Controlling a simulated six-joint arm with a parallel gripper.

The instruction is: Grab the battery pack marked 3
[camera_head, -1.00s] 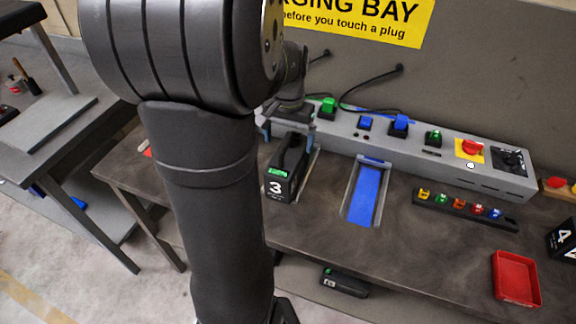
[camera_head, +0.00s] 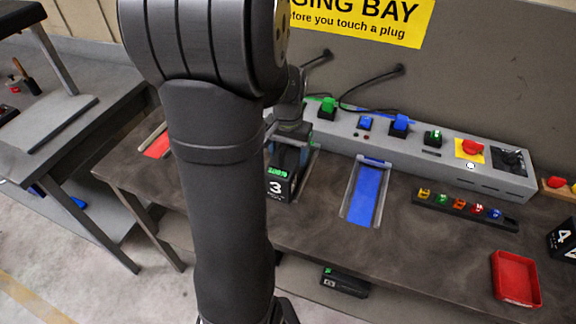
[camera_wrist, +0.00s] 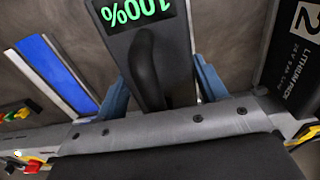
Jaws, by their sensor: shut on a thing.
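The battery pack marked 3 (camera_head: 279,188) is a black block with a white 3 and a green display. It stands upright on the bench by the grey charging unit. In the wrist view, its top (camera_wrist: 146,50) shows a green 100% display, upside down, and a black handle. My gripper (camera_head: 289,147) is at the pack's top from above. In the wrist view, its blue fingers (camera_wrist: 162,90) lie on both sides of the pack at the handle, shut on it. My arm hides part of the bench to the left.
A pack marked 2 (camera_wrist: 296,50) stands close beside in the wrist view. A blue slot (camera_head: 365,195) lies to the right, with a row of small coloured plugs (camera_head: 460,206) beyond. A red tray (camera_head: 516,279) and a pack marked 4 (camera_head: 564,238) are farther right.

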